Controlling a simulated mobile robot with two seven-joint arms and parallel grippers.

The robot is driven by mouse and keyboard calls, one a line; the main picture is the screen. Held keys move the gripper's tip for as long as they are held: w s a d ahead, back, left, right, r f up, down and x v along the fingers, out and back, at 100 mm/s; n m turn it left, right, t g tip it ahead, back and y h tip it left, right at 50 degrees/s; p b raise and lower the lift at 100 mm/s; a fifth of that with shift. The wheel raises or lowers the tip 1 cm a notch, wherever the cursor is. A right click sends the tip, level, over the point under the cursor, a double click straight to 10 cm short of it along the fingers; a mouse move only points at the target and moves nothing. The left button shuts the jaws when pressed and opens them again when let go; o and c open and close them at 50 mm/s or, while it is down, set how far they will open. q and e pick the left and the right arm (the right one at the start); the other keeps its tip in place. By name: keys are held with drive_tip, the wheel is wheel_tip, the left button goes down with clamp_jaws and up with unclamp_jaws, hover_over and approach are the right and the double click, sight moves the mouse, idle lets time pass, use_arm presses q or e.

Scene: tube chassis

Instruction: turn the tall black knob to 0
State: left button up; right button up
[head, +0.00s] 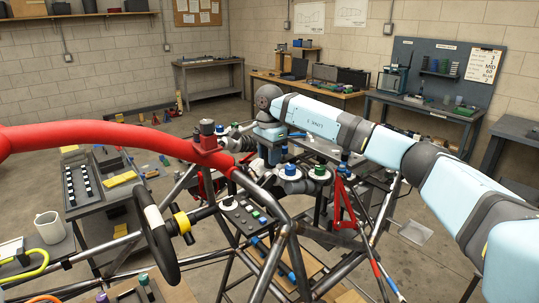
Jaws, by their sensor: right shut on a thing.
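My right arm comes in from the right, and its gripper (272,158) points down at the left end of a row of dials in the middle of the view. The gripper is shut on what appears to be the tall black knob; the fingers and wrist hide most of it, so its pointer and scale cannot be read. A blue knob (290,169) and a green knob (319,170) on pale round dials stand just right of the gripper. My left gripper is not in view.
A thick red tube (120,134) and bare metal tubes (100,262) cross the foreground. A black steering wheel (158,245) and a switch panel (243,214) stand in front of the dials. A cart (75,215) is at left; workbenches line the back walls.

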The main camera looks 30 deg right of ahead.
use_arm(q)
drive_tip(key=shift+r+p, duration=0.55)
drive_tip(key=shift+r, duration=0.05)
use_arm(e)
drive_tip(key=m, duration=0.6)
drive_tip(key=shift+m, duration=0.3)
drive_tip(key=o, duration=0.9)
drive_tip(key=shift+w, duration=0.1)
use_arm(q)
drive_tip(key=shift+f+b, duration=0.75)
use_arm(e)
wheel_tip(320, 180, up, 14)
drive_tip(key=shift+f, duration=0.1)
